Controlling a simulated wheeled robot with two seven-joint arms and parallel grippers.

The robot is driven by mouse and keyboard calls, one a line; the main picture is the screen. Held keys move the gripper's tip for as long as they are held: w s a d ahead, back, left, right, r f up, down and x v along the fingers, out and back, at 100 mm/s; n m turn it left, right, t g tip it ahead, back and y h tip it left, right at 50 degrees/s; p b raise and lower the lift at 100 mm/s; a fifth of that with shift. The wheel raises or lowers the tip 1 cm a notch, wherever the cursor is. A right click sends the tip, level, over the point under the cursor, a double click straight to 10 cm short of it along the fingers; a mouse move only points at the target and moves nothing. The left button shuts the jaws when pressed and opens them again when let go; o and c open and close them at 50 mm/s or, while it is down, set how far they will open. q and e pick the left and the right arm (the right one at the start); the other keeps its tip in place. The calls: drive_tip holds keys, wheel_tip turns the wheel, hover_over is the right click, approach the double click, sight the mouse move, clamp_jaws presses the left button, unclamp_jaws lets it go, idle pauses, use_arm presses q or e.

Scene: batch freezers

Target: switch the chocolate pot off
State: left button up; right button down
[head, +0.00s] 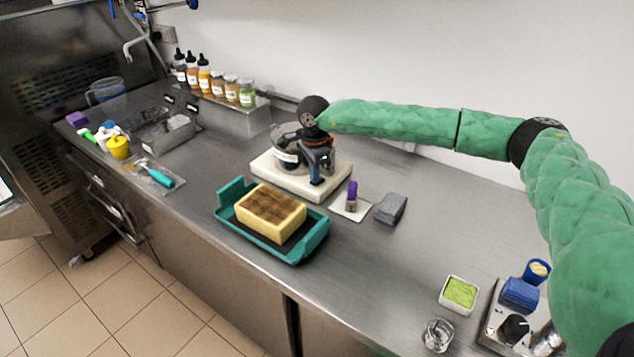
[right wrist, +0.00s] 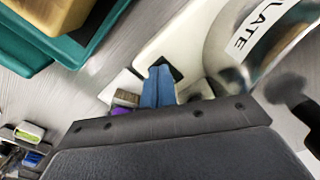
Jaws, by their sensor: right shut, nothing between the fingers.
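The chocolate pot is a shiny metal bowl (head: 284,157) on a cream base (head: 270,175) near the wall, at the middle of the head view. In the right wrist view the bowl (right wrist: 245,50) shows part of a label reading "LATE", beside the cream base (right wrist: 190,22). My right gripper (head: 317,183) is shut and empty, pointing down at the base's front right part. In the right wrist view its blue fingers (right wrist: 160,72) lie over a dark patch on the base, perhaps the switch. They mostly hide it; I cannot tell contact or its setting. My left gripper is out of view.
A teal tray (head: 227,193) with a cream block (head: 272,212) sits in front of the pot. A purple-handled brush (head: 351,195) and grey cloth (head: 391,208) lie to its right. Bottles (head: 204,75) stand on a ledge behind left. The counter's right middle is clear.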

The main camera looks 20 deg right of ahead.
drive_tip(key=shift+f, duration=0.25)
drive_tip(key=shift+r, duration=0.1)
drive_tip(key=shift+r, duration=3.45)
drive_tip(key=shift+r+p, duration=0.1)
drive_tip(key=shift+p, duration=0.2)
